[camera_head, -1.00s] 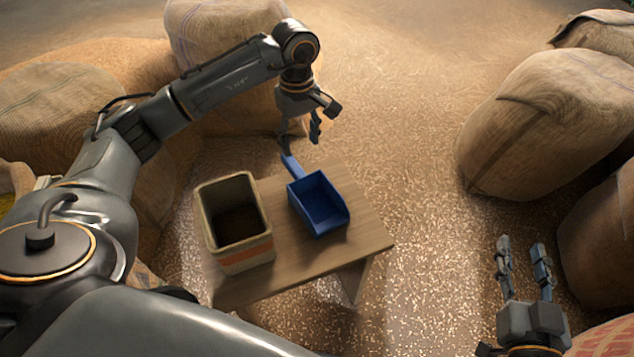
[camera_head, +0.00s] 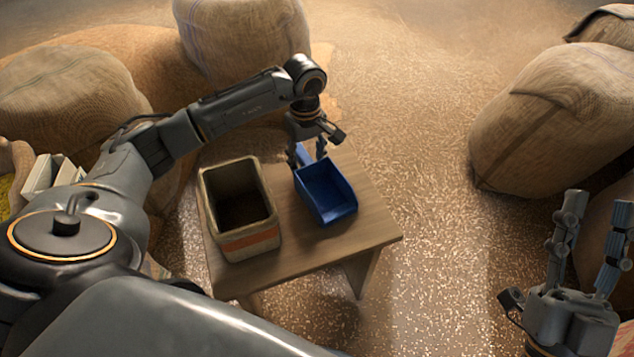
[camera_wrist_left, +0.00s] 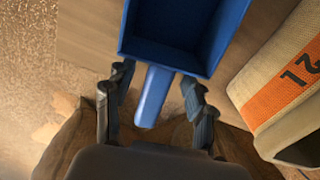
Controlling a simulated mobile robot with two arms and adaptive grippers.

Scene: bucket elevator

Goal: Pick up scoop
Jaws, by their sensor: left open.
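The blue scoop (camera_head: 326,194) lies on the small wooden table, its open tray toward the front and its handle toward the back. In the left wrist view the scoop's tray (camera_wrist_left: 180,40) is at the top and its handle (camera_wrist_left: 153,96) points down between my fingers. My left gripper (camera_head: 308,163) is open, with one finger on each side of the handle. In the wrist view gaps show between the handle and both fingers of the left gripper (camera_wrist_left: 158,85). My right gripper (camera_head: 596,205) is open and empty at the lower right, away from the table.
An open box with an orange band (camera_head: 252,243) stands on the wooden table (camera_head: 375,225), left of the scoop. Burlap sacks (camera_head: 555,115) stand at the right and more (camera_head: 70,100) at the back left. The grain-strewn floor right of the table is clear.

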